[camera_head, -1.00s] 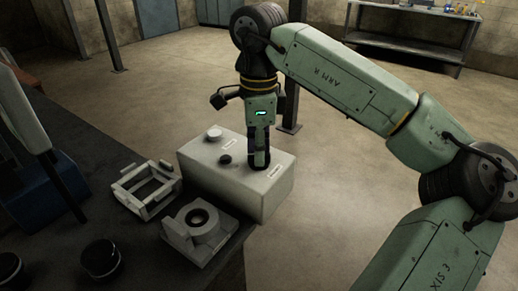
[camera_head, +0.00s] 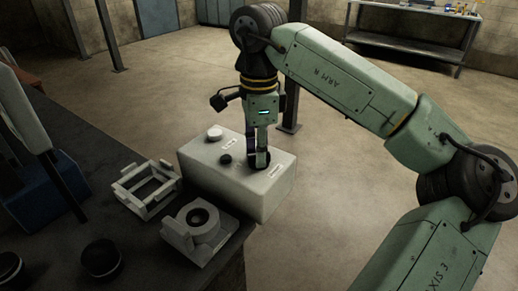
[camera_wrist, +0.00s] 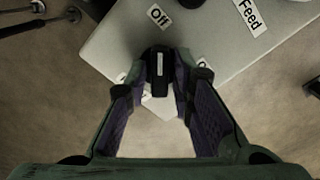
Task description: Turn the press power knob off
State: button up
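The press control box (camera_head: 262,207) is a pale block at the table's edge in the head view. My gripper (camera_head: 258,158) points down onto its right part. In the wrist view my gripper (camera_wrist: 166,68) has its two fingers on either side of a black knob (camera_wrist: 158,82) with a white pointer mark, and seems shut on it; any thin gap is hard to judge. The mark points up the picture, toward the "Off" label (camera_wrist: 160,17). A second label beside the right fingertip is mostly hidden. The fingers largely hide this knob in the head view.
A "Feed" label (camera_wrist: 250,14) marks the box beyond another black knob (camera_head: 225,159). A round white button (camera_head: 215,132) is on the box too. A grey frame (camera_head: 146,188) and a bored block (camera_head: 198,232) stand close by on the dark table (camera_head: 150,268).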

jog(key=shift+o, duration=1.1)
notch_tip(320, 180, up, 12)
